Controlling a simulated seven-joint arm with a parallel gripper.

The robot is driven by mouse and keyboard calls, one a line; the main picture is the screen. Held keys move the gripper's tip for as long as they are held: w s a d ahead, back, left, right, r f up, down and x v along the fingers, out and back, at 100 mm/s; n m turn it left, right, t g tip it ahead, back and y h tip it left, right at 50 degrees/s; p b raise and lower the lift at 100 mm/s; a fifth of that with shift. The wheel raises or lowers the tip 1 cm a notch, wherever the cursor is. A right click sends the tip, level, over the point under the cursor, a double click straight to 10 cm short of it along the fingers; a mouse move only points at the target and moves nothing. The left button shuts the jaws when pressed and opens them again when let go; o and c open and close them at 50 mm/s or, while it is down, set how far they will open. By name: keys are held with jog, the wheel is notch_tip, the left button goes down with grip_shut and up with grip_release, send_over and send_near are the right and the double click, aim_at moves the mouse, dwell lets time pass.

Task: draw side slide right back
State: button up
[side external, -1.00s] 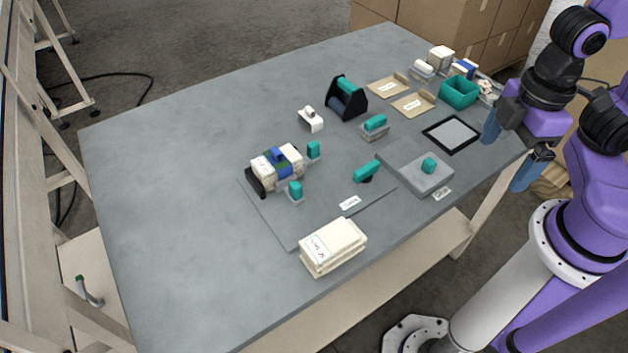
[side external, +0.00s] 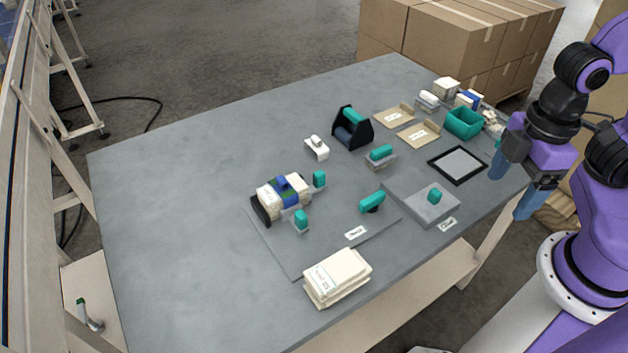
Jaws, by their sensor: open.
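A cream bundle with a blue and green band (side external: 284,191) lies on a dark holder (side external: 260,211) on a thin grey plate (side external: 290,256). Two small slides with teal grips stand along its right side: the farther one (side external: 319,179) and the nearer one (side external: 301,219). Both sit close to the bundle; I cannot tell whether they touch it, nor which is the right slide. My gripper (side external: 510,187) is at the table's right edge, its blue fingers apart and empty, well away from both slides.
A teal handle (side external: 371,202) and a grey block with a teal knob (side external: 434,194) lie between the slides and my gripper. A cream stack (side external: 337,277) is at the front. A black frame (side external: 458,165) and teal bin (side external: 464,123) are at right. The table's left (side external: 170,190) is clear.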

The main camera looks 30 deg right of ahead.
jog(key=shift+w+a+r, duration=0.1)
jog(key=shift+w+a, duration=0.25)
jog(key=shift+w, duration=0.05)
jog(key=c, duration=0.5)
jog(key=n, duration=0.5)
send_over(319, 173)
jog(key=f, duration=0.2)
notch_tip(319, 173, down, 16)
jog(key=shift+r, duration=0.1)
grip_shut()
jog(key=shift+d, duration=3.35)
